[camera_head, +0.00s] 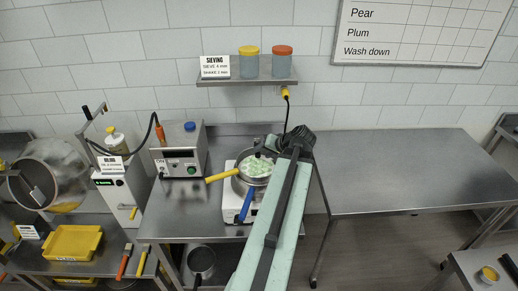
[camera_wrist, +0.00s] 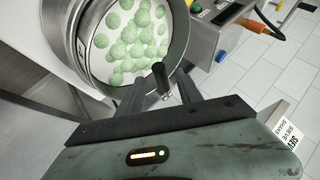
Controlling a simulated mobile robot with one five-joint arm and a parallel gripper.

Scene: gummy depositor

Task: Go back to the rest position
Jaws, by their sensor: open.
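My arm reaches away from the camera over the middle steel table, and my gripper (camera_head: 268,150) is at its far end, by a round metal sieve (camera_head: 239,187) holding pale green gummies (camera_head: 257,167). In the wrist view my gripper (camera_wrist: 160,90) has its two dark fingers spread apart. A short dark rod-like part shows between them; I cannot tell what it belongs to. The gummies (camera_wrist: 128,42) and the sieve's rim (camera_wrist: 178,38) lie just beyond the fingers. My arm hides part of the table.
A control box (camera_head: 180,150) stands left of the sieve, with a yellow handle (camera_head: 222,175) and a blue handle (camera_head: 246,204) nearby. A wall shelf (camera_head: 247,82) with two jars is above. The right table (camera_head: 410,170) is bare. A yellow tray (camera_head: 73,243) is at lower left.

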